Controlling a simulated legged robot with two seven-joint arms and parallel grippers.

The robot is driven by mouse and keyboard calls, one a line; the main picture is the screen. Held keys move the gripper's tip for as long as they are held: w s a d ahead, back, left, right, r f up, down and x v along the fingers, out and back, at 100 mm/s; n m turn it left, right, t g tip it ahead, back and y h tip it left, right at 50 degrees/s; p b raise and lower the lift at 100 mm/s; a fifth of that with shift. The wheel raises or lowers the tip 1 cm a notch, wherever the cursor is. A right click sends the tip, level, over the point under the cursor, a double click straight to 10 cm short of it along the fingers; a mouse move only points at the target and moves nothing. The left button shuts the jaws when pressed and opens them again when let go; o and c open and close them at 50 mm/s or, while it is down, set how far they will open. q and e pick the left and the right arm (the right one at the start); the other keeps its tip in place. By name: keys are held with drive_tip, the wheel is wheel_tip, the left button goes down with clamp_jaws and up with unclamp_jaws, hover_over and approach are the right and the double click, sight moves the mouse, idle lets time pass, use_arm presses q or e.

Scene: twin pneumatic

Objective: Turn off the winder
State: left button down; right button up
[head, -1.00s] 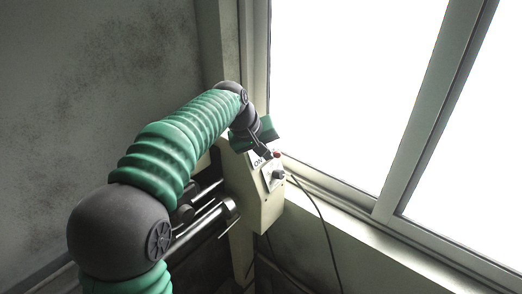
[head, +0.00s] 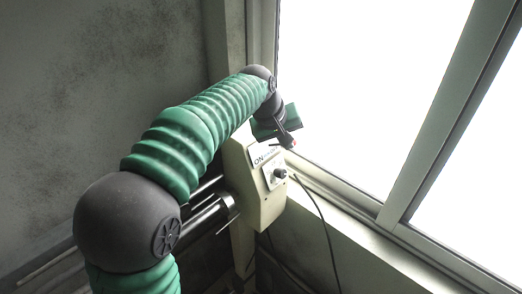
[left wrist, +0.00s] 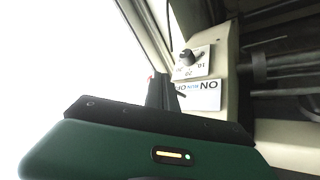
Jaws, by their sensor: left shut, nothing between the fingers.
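The winder (head: 240,166) is a cream box with dark rollers on its left side, below the window. Its face has a white label (head: 260,159) reading ON and a panel with a black knob (head: 279,174). In the left wrist view the label (left wrist: 205,91) shows ON and part of OFF, beside the knob (left wrist: 190,57). My left gripper (head: 289,141) is shut and empty at the top edge of the winder, near the label. Its dark fingers (left wrist: 161,92) hide part of that edge. A bit of red shows by the fingertips. I cannot tell whether they touch the winder.
The window frame and sill (head: 345,207) run close along the right side of the winder. A black cable (head: 322,222) hangs from the box. A stained grey wall (head: 100,80) stands behind on the left.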

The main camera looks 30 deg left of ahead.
use_arm(q)
drive_tip(key=shift+w+d+f, duration=0.15)
drive_tip(key=shift+w+d, duration=0.1)
drive_tip(key=shift+w, duration=0.55)
use_arm(e)
drive_tip(key=shift+w+d, duration=0.2)
drive_tip(key=shift+w, duration=0.35)
use_arm(q)
drive_tip(key=shift+a, duration=0.1)
